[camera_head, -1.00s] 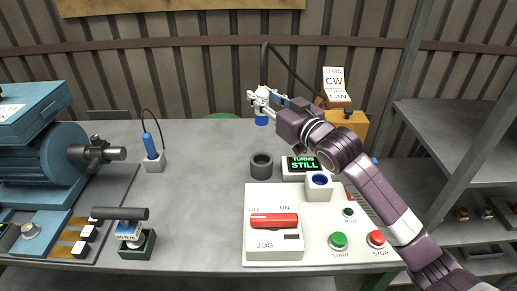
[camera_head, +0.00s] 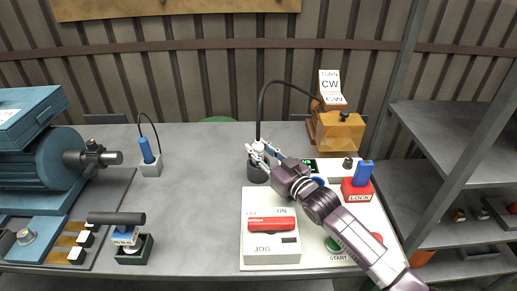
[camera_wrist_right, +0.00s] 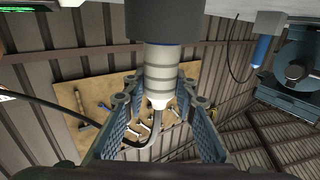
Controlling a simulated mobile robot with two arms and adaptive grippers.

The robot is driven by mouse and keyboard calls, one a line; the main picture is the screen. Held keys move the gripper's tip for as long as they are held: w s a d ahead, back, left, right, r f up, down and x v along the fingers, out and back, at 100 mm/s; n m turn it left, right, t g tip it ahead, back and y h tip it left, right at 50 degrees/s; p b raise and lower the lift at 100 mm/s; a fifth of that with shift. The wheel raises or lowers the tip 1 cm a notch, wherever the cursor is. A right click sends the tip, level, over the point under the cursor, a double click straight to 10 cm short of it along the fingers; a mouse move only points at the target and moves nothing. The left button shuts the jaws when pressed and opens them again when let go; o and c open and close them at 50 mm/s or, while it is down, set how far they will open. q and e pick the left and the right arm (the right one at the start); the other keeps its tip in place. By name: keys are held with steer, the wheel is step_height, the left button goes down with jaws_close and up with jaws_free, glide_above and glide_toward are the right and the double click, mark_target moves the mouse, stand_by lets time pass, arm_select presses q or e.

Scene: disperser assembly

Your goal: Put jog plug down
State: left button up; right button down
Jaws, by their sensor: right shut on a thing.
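The jog plug (camera_wrist_right: 158,75) is a pale grey ribbed plug with a black cable. My right gripper (camera_head: 262,153) is shut on it, with a finger on each side in the right wrist view (camera_wrist_right: 157,100). In the head view the plug (camera_head: 259,147) is upright at the dark grey round cup (camera_head: 257,174). In the right wrist view the cup (camera_wrist_right: 163,18) hides the plug's blue end, with only a thin blue line at its edge. I cannot tell how deep the plug is in. My left gripper is not in view.
The white control panel (camera_head: 263,225) with a red JOG switch (camera_head: 271,225) stands in front of the cup. The cable runs to a brown and orange box (camera_head: 341,132) at the back. A red LOCK block (camera_head: 357,191) is at right.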

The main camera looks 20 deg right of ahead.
steer(key=shift+r, duration=0.1)
steer(key=c, duration=1.6)
jaws_free()
steer(key=shift+s+d, duration=0.1)
steer(key=shift+s, duration=0.15)
steer(key=b+v, duration=0.1)
steer(key=v, duration=1)
steer(key=shift+s, duration=0.25)
steer(key=shift+r, duration=0.1)
